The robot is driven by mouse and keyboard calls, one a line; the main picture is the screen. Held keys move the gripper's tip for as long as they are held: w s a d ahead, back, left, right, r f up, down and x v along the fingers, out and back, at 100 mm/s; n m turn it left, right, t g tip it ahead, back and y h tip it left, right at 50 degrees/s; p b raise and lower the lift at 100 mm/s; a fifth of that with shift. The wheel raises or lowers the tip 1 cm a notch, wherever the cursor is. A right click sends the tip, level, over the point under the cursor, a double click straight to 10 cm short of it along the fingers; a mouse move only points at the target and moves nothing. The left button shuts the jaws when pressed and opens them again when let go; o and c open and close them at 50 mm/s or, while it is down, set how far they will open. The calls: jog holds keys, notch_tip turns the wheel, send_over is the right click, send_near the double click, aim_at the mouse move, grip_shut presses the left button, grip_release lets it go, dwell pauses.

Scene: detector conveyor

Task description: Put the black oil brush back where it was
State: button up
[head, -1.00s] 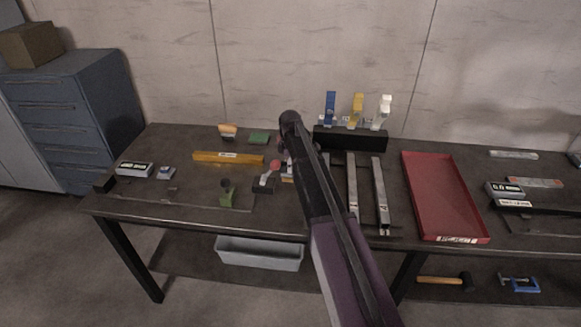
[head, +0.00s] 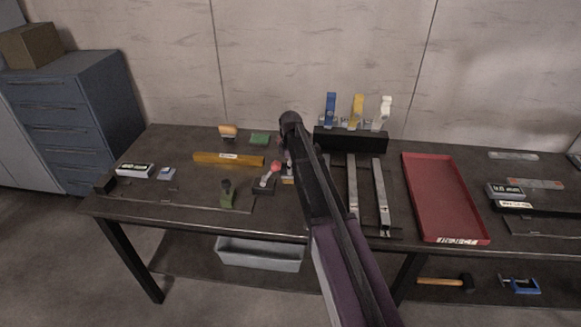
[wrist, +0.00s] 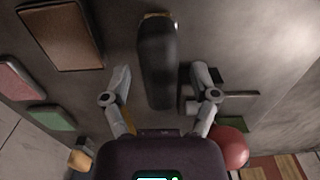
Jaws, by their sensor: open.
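In the wrist view a dark, rounded, elongated object, seemingly the black oil brush (wrist: 156,65), lies between the fingers of my gripper (wrist: 161,70). A small brassy end shows at its top. The fingers are spread, with a visible gap on each side of it. In the head view my arm hides the gripper and I cannot make out the brush there. What lies under the brush cannot be told.
A red ball knob (head: 276,168) on a dark base is close by; it also shows in the wrist view (wrist: 230,148). A green block with a dark top (head: 227,194), a yellow bar (head: 228,158), metal rails (head: 381,195) and a red tray (head: 440,200) share the bench.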

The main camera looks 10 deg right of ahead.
notch_tip(320, 180, up, 12)
jog(key=p, duration=1.1)
jog(key=shift+p, duration=0.3)
jog(key=shift+w, duration=0.1)
jog(key=shift+f, duration=0.1)
jog(key=s+m, duration=1.4)
jog(key=s, duration=1.5)
jog(key=shift+s, duration=0.2)
jog(key=shift+c, duration=1.3)
